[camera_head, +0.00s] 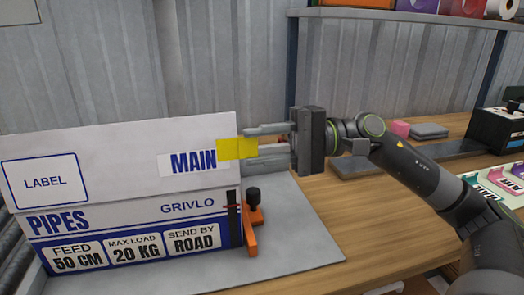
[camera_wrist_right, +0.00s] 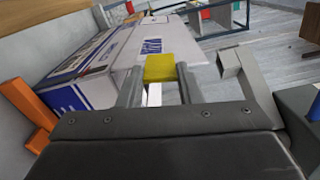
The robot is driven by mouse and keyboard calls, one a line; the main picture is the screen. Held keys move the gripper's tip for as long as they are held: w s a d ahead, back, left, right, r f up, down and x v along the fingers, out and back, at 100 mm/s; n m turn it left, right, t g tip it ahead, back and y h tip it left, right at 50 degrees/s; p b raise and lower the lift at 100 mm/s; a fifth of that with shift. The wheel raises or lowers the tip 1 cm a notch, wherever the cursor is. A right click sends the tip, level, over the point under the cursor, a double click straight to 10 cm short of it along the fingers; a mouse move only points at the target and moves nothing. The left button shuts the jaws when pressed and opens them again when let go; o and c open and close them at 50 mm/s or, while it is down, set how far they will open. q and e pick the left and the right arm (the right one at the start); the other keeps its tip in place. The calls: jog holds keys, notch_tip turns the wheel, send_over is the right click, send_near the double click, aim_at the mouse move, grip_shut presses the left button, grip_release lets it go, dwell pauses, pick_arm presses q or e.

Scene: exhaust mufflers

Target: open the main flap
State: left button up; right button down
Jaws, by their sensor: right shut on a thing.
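The white box (camera_head: 150,222) with blue PIPES and GRIVLO print stands at the left in the head view. Its main flap (camera_head: 120,160), marked LABEL and MAIN, shows above the printed front; its exact tilt is hard to tell. A yellow tab (camera_head: 230,149) sticks out at the flap's right end. My right gripper (camera_head: 255,147) comes from the right and is shut on the yellow tab. The right wrist view shows the tab (camera_wrist_right: 160,67) between the fingertips, with the flap (camera_wrist_right: 150,45) beyond. My left gripper is not in view.
An orange clamp (camera_head: 251,232) with a black knob stands close to the box's right side on a grey mat (camera_head: 300,235). Grey blocks and a black bin (camera_head: 500,125) are farther right; a shelf (camera_head: 400,16) runs above.

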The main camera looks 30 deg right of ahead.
dwell(0.5)
jog(key=c, duration=1)
grip_release()
